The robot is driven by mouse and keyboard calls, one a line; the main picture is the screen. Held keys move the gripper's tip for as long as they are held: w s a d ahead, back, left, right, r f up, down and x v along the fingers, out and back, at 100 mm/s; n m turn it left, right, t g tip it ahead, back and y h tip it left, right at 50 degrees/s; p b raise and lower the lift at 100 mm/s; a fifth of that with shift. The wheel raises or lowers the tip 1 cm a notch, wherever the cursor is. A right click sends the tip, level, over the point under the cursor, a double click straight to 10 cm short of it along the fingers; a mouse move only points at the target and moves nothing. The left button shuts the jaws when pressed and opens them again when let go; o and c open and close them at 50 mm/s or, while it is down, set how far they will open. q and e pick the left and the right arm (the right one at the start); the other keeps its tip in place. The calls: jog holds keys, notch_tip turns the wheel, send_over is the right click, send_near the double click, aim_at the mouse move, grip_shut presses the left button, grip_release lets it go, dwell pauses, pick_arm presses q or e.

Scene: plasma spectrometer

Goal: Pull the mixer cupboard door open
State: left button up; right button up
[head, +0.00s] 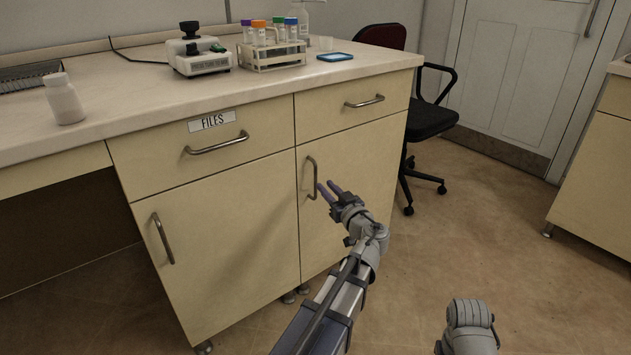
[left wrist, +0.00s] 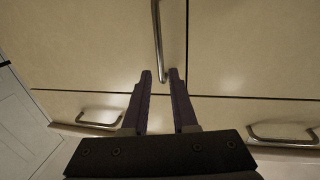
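The cupboard has two cream lower doors. The right door (head: 345,200) is closed and has an upright metal handle (head: 311,178). My left gripper (head: 325,190) is open and empty in front of that door, just right of the handle in the head view. In the left wrist view the handle (left wrist: 158,42) runs down from the top edge, and its lower end lies in line with the gap between my open fingertips (left wrist: 160,75). I cannot tell whether they touch. The left door (head: 225,250) is also closed, with its own handle (head: 163,238).
Closed drawers sit above the doors, one labelled FILES (head: 212,121). The counter (head: 150,100) carries a white bottle (head: 63,100), a small device (head: 200,58) and a tube rack (head: 272,55). A black chair (head: 430,118) stands behind the cupboard's right end. The floor in front is clear.

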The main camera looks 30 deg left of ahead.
aim_at(316, 177)
pick_arm(q)
jog(key=x, duration=0.7)
jog(key=shift+w+a, duration=0.2)
jog(key=shift+a, duration=0.1)
grip_shut()
dwell(1.2)
